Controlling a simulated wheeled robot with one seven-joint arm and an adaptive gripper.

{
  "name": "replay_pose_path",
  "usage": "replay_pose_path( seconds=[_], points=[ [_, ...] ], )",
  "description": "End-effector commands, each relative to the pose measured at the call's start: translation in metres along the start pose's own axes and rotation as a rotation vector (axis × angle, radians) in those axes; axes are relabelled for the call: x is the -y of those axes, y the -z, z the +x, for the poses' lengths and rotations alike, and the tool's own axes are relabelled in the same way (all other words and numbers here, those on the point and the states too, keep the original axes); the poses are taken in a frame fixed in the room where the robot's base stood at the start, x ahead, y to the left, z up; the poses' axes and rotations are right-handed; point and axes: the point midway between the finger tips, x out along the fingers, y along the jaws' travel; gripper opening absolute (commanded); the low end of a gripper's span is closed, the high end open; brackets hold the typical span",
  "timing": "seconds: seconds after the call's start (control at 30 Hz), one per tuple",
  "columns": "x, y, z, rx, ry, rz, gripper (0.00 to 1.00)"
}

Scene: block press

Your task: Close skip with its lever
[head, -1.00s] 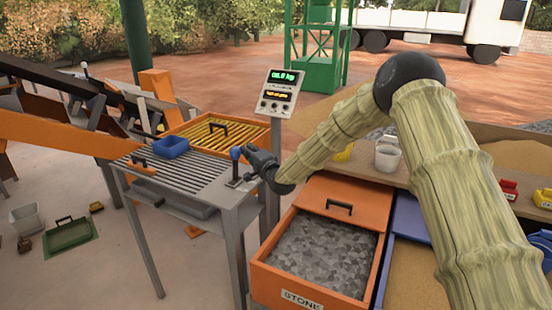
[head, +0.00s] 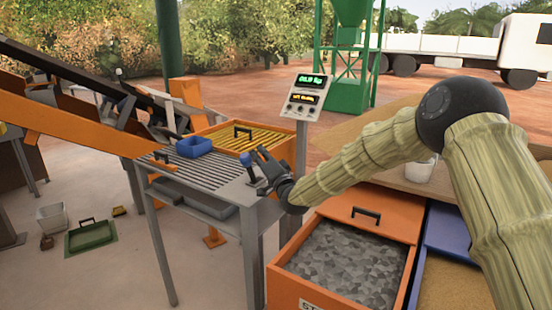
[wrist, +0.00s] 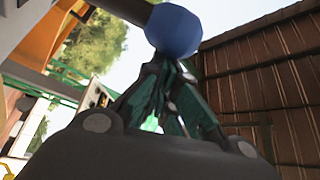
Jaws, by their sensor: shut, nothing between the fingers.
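A lever with a blue knob (head: 246,158) stands at the right end of a grey slatted table. My gripper (head: 262,162) is shut and empty, just right of the lever. In the wrist view the blue knob (wrist: 172,30) on its dark stem is close, just beyond the fingertips (wrist: 165,78). I cannot tell whether they touch. Which container is the skip is not clear; an orange bin with yellow slats (head: 222,137) stands behind the table.
A blue tray (head: 195,147) sits on the table (head: 170,158). A display post (head: 303,97) stands behind the lever. An open orange stone drawer (head: 395,215) is at front right, a blue bin (head: 452,235) beside it.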

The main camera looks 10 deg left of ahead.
Motion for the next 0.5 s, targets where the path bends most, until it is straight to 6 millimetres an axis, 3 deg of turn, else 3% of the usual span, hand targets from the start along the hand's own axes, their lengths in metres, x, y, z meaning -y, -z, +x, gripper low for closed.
replay_pose_path(
  seconds=[0.13,0.5],
  points=[
    [0.0031,-0.0093,0.0021,0.009,0.010,-0.008,0.00],
    [0.0037,-0.0116,0.0022,0.012,0.011,-0.007,0.00]
  ],
)
